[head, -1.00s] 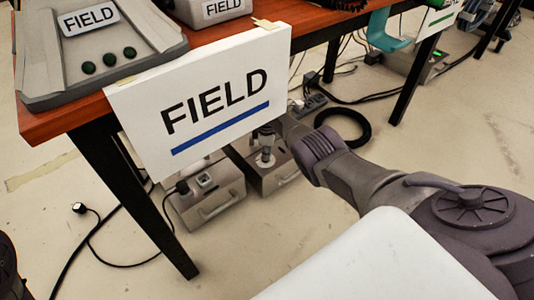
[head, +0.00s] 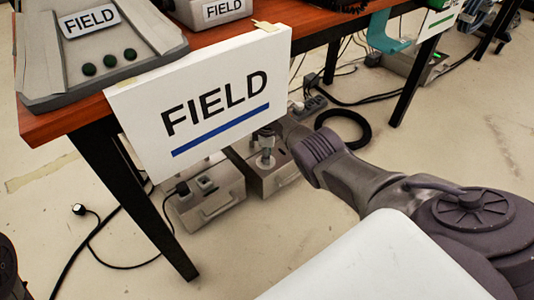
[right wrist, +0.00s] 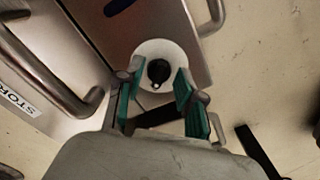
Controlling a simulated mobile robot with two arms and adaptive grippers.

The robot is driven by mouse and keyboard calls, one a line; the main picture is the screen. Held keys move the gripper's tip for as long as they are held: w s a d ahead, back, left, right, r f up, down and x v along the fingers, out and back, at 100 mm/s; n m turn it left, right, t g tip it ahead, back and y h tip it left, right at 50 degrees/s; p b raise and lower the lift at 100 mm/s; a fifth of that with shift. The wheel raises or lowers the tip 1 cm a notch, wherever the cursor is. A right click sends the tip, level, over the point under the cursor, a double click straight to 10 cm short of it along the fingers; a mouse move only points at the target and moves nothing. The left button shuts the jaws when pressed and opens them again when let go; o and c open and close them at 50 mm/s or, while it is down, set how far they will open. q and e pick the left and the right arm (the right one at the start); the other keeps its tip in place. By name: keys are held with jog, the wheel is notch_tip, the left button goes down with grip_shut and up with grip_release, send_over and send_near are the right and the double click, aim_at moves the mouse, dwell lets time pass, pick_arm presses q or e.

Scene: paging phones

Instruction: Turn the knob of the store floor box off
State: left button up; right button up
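Two grey metal floor boxes stand under the table in the head view, a left one (head: 208,208) and a right one (head: 283,178). My right gripper (right wrist: 160,82) reaches down over the right box. In the right wrist view it is open, with its teal finger pads on either side of a small black knob (right wrist: 157,72) on a white round plate (right wrist: 160,50). I cannot tell whether the pads touch the knob. A label starting "STOR" (right wrist: 17,100) shows at the left of that view, partly cut off. My left gripper is not in view.
The wooden table (head: 60,123) with a hanging FIELD sign (head: 200,105) hides part of the boxes. A black table leg (head: 150,215) stands in front of them. Cables (head: 95,240) lie on the floor. A metal handle (right wrist: 75,100) is left of the gripper.

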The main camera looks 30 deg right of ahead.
jog(key=shift+r, duration=0.1)
notch_tip(320, 180, up, 12)
dwell(0.5)
dwell(0.4)
